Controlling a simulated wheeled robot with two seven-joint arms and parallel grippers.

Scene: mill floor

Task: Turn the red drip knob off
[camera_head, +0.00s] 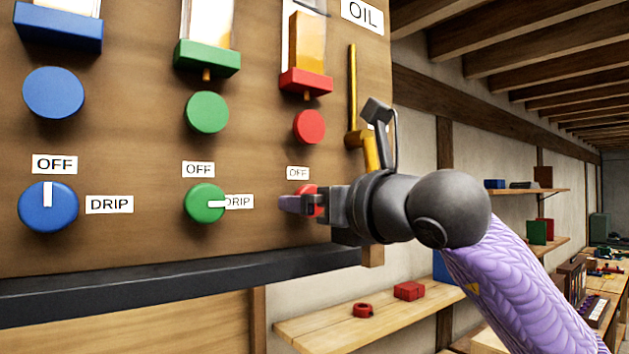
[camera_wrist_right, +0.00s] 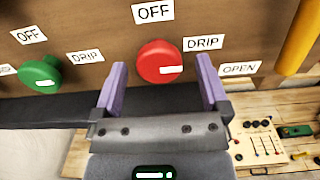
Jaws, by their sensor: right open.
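The red drip knob (camera_wrist_right: 160,62) sits on the brown oil panel, with its white mark pointing right to the DRIP label (camera_wrist_right: 204,43). The OFF label (camera_wrist_right: 153,13) is above it. In the head view the red knob (camera_head: 309,200) is mostly hidden by my right gripper (camera_head: 300,204). That gripper is open, its purple fingers on the left and right of the knob in the right wrist view (camera_wrist_right: 162,68). I cannot tell whether they touch it. My left gripper is not in view.
The blue knob (camera_head: 48,207) points up to OFF and the green knob (camera_head: 205,203) points right to DRIP. A yellow lever (camera_head: 353,100) stands right of the red column. A dark ledge (camera_head: 150,284) runs below the panel. A shelf (camera_head: 345,322) with red parts is lower right.

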